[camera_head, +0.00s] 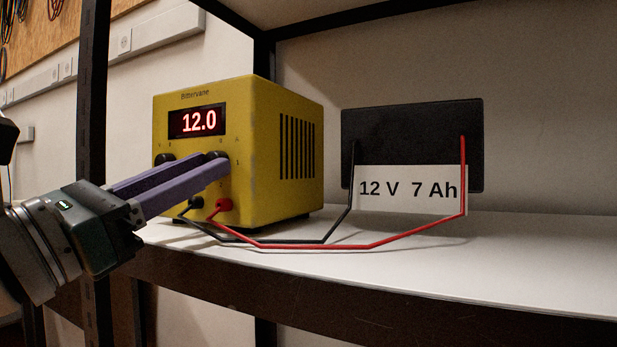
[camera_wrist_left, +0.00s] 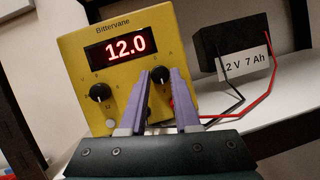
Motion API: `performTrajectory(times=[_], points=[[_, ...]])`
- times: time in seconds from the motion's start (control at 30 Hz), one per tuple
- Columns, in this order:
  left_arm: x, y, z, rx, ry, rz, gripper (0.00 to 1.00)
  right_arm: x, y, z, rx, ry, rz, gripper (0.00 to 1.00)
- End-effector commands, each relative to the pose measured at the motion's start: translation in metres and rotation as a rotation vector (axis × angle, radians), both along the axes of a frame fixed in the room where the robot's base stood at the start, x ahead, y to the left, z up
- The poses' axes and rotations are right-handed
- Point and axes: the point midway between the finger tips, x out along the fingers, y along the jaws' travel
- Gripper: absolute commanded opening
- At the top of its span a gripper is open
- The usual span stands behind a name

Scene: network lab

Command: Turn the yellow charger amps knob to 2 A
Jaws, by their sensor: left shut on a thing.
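The yellow charger (camera_head: 263,180) stands on the shelf, its red display (camera_head: 197,122) reading 12.0. It also shows in the wrist view (camera_wrist_left: 76,52). The amps knob (camera_wrist_left: 159,74) is the dark right-hand knob on its front. My left gripper (camera_head: 217,163) comes in from the left, its two purple fingers shut on the amps knob, one on each side. The fingers hide most of the knob and its scale, so I cannot read its setting. The other dark knob (camera_wrist_left: 100,92), on the left of the panel, is free. My right gripper is not in view.
A black battery (camera_head: 412,130) labelled 12 V 7 Ah stands right of the charger. Black and red leads (camera_head: 372,246) run to it from sockets below the amps knob, close under the fingers. The shelf (camera_head: 520,255) is clear at right; a dark post (camera_head: 92,120) stands at left.

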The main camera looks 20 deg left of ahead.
Motion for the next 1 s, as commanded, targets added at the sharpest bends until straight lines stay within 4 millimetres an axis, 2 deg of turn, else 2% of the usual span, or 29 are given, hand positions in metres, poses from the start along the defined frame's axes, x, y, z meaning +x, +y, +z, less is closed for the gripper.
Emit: performTrajectory(times=[0.57,0.6,0.83,1.0], points=[[0.0003,0.0001,-0.0017,0.029,0.002,-0.001,0.0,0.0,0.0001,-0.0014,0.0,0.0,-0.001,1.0],[0.0003,0.0001,-0.0017,0.029,0.002,-0.001,0.35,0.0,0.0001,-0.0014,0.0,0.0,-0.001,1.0],[0.0002,0.0002,-0.0009,0.028,0.0,-0.001,0.61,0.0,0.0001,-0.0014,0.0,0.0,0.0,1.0],[0.0001,0.0003,-0.0005,0.027,-0.001,0.0,0.61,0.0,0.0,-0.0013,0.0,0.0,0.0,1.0]])
